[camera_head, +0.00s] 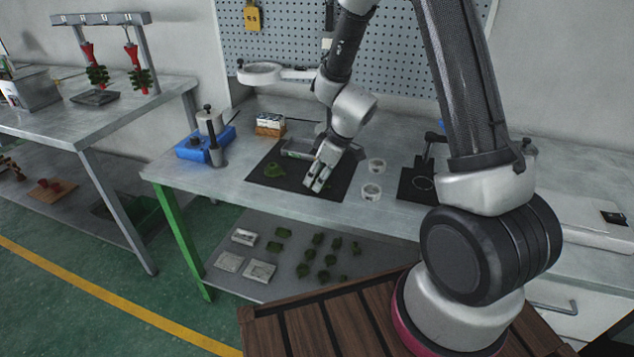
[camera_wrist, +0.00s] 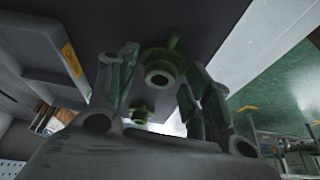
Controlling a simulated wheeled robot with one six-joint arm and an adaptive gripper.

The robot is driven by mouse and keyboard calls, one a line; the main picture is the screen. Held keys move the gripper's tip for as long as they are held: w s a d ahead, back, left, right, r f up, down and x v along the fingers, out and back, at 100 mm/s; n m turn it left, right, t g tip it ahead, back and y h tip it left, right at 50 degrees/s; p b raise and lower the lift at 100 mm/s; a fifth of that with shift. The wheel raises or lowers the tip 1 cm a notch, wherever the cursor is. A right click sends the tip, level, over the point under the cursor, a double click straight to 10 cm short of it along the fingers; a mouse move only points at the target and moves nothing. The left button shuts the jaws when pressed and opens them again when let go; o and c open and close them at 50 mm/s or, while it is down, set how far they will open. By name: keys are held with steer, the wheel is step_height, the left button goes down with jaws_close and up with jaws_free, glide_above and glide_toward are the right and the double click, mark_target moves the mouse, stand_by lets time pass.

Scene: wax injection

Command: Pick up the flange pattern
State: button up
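My gripper (camera_head: 318,182) points down over the black mat (camera_head: 338,188) on the workbench, close to its surface. In the wrist view its two fingers (camera_wrist: 160,90) stand apart, with a visible gap on both sides of a green ring-shaped piece (camera_wrist: 160,68). This piece looks like the flange pattern; it has a round hole and a short stem. A smaller green ring (camera_wrist: 141,114) shows nearer the palm; I cannot tell whether it is a separate part.
A metal tray (camera_head: 297,154) stands behind my gripper; its wall fills the left of the wrist view (camera_wrist: 35,65). A blue fixture (camera_head: 205,147) stands left, and a ring lamp (camera_head: 260,73) hangs behind. More green parts lie on the lower shelf (camera_head: 290,265).

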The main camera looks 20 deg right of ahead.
steer(key=shift+c, duration=1.4)
